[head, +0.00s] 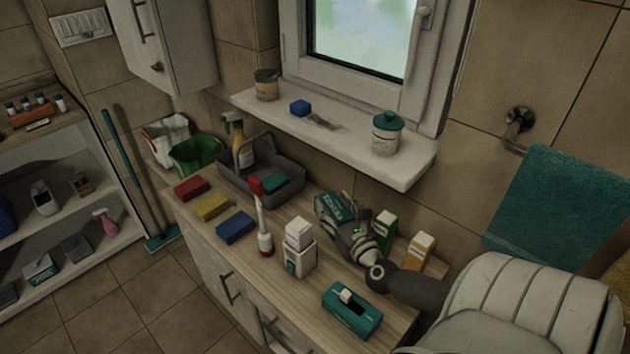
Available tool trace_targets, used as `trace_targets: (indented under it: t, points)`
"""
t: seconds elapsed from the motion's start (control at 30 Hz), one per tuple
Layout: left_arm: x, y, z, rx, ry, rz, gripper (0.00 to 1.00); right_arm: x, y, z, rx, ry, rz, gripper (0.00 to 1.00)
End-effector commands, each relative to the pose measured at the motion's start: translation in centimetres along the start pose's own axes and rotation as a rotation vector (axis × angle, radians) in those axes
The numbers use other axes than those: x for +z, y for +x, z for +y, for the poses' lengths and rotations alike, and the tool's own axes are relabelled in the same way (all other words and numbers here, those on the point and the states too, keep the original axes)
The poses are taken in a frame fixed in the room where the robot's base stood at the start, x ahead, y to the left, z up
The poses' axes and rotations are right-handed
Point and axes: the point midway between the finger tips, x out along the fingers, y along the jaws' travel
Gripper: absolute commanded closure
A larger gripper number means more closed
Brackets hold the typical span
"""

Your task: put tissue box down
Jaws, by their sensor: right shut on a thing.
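A teal box with pale lettering (328,205), which I take for the tissue box, is at the back of the wooden counter (275,293), below the window sill. My right gripper (346,216) reaches in from the right and is shut on this box. The fingers and wrist cover its right side and lower part. I cannot tell whether its underside touches the counter. My left gripper is not in view.
Green-white (385,226) and yellow-white (419,251) cartons stand right of my gripper. A second teal box with a white piece on top (360,318) lies in front. A white dispenser (299,257), red-white brush (264,240) and grey caddy (290,187) stand left.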

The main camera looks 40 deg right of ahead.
Motion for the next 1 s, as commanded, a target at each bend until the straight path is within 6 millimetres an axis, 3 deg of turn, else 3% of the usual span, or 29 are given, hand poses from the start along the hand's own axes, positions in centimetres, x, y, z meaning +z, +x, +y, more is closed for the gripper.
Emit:
trace_targets:
  t: [0.1, 0.57, 0.6, 0.7, 1.0]
  points:
    - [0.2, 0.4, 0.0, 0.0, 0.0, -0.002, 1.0, 0.1, 2.7, 0.0, 0.0, -0.001, -0.005, 0.71]
    - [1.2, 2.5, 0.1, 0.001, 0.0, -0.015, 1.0, -0.1, 11.7, 0.0, -0.001, -0.001, -0.004, 0.71]
    - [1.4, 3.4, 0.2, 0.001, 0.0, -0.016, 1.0, -1.2, 11.5, 0.0, 0.001, -0.002, 0.0, 0.71]
    - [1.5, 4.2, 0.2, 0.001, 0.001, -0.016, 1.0, -2.1, 11.4, 0.0, 0.001, -0.002, 0.0, 0.71]
    - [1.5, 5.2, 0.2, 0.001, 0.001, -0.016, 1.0, -3.1, 11.4, 0.0, 0.0, -0.001, -0.001, 0.71]
